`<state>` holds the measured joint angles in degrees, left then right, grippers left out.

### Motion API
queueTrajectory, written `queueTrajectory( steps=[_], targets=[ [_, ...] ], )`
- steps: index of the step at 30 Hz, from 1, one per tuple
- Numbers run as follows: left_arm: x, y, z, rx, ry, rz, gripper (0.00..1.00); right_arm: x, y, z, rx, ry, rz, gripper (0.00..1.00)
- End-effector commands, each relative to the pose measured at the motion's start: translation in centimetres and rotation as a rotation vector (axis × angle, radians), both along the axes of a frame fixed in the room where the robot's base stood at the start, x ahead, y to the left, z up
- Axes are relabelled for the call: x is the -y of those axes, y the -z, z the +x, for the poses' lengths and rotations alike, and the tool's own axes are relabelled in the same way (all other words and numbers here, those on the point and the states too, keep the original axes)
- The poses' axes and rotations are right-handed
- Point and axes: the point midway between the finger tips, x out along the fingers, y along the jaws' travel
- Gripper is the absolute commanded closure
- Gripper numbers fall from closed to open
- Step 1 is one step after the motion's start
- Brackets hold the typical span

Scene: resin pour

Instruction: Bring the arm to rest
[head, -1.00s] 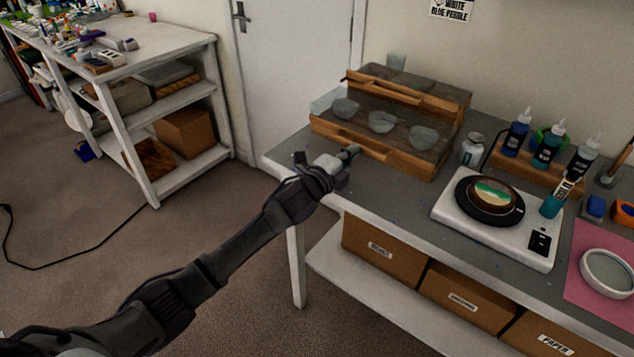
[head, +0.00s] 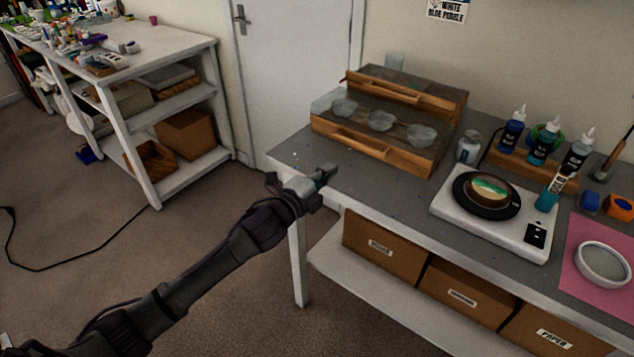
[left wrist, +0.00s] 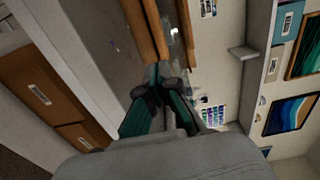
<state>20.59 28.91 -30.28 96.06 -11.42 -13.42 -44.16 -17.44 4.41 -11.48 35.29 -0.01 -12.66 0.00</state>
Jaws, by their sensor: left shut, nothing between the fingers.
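My left gripper (head: 325,174) is shut and empty, at the near left edge of the grey worktable (head: 385,205). Its arm reaches in from the lower left of the head view. In the left wrist view its dark green fingers (left wrist: 163,92) are together with nothing visible between them. The gripper is apart from the wooden tiered stand (head: 375,150), which is behind and to the right of it. My right gripper is not in view.
Clear cups (head: 381,121) sit on the stand. To the right are a white turntable unit (head: 490,228) with a round piece, several bottles (head: 543,147), and a pink mat (head: 577,283). Labelled boxes (head: 460,297) sit below. A white shelf (head: 150,130) stands at left, with open floor between.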

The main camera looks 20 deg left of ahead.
Motion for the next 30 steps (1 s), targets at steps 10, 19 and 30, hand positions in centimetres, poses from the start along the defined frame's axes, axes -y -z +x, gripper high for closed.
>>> queueTrajectory(
  steps=[10,19,30],
  targets=[
    [-1.2,0.0,-3.5,-0.001,0.001,0.001,1.00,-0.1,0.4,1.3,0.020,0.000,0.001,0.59],
    [-3.4,7.4,-3.4,-0.165,-0.078,-0.097,1.00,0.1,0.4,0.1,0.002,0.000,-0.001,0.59],
    [-9.2,33.2,-12.5,-0.704,-0.416,-0.445,1.00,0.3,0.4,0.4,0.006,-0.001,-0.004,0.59]
  ],
)
